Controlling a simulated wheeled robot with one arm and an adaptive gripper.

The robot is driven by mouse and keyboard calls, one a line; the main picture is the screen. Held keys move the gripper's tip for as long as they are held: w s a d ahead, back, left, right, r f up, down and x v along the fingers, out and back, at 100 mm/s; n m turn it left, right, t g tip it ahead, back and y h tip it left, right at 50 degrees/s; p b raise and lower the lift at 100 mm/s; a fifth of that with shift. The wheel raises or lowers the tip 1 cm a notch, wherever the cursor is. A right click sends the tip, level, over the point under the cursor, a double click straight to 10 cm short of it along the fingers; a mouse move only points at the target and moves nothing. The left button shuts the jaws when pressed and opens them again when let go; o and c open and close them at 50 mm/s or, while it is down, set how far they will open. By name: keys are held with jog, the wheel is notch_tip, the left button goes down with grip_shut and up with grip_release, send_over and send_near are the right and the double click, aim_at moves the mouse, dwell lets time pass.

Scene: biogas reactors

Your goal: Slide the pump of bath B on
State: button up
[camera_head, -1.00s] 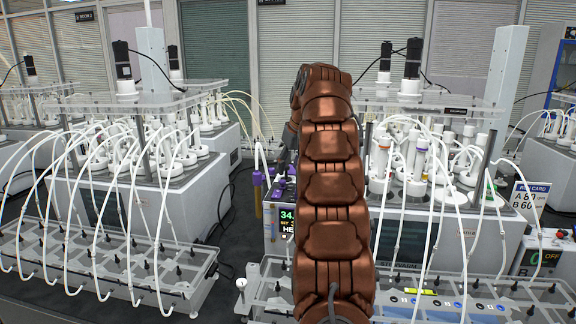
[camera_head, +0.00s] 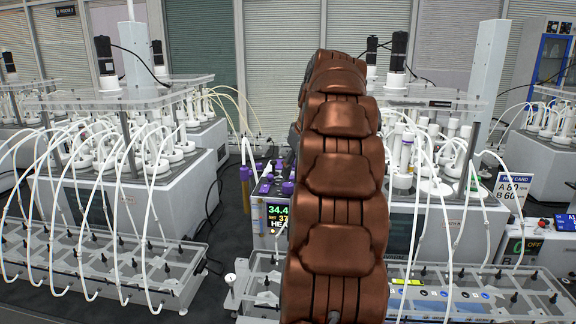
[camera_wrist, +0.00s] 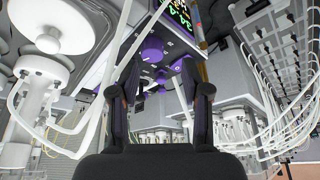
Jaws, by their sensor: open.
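A bath controller with a lit display (camera_head: 278,215) reading about 34.4 and purple knobs (camera_head: 287,188) stands at the centre, partly hidden behind my arm. In the wrist view the lit display (camera_wrist: 180,12) is at the top edge, with a large purple knob (camera_wrist: 152,52) below it. My gripper (camera_wrist: 164,88) is open and empty, its dark fingers on either side of the view below that knob, seemingly apart from it. In the head view my gripper is hidden behind my arm.
At right are a run card (camera_head: 513,190) reading A 80, B 60 and a box with an OFF display (camera_head: 533,246). Clear trays (camera_head: 110,262) with white tubes stand at front left. Tubes and a white vessel (camera_wrist: 52,25) hang left of my gripper.

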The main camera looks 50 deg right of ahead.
jog(key=shift+s+a, duration=0.2)
jog(key=shift+s, duration=0.45)
jog(key=shift+s+a, duration=0.2)
jog(key=shift+s, duration=0.45)
jog(key=a+f+n+g+y, duration=0.1)
jog(key=a+f, duration=0.3)
jog(key=a, duration=1)
jog(key=a+f+n+g+y, duration=0.15)
jog(key=a+f, duration=0.25)
jog(key=a, duration=1)
jog(key=s+a+f+g, duration=0.2)
jog(key=s+a+f, duration=0.4)
jog(key=s, duration=0.3)
jog(key=s+a+f+g+h, duration=0.1)
jog(key=s+a+f, duration=0.5)
jog(key=s+a, duration=0.3)
jog(key=shift+s+a+f+g, duration=0.2)
jog(key=shift+s+g, duration=0.15)
jog(key=shift+s, duration=0.45)
jog(key=shift+n, duration=0.25)
jog(key=shift+c, duration=0.5)
jog(key=shift+d, duration=0.15)
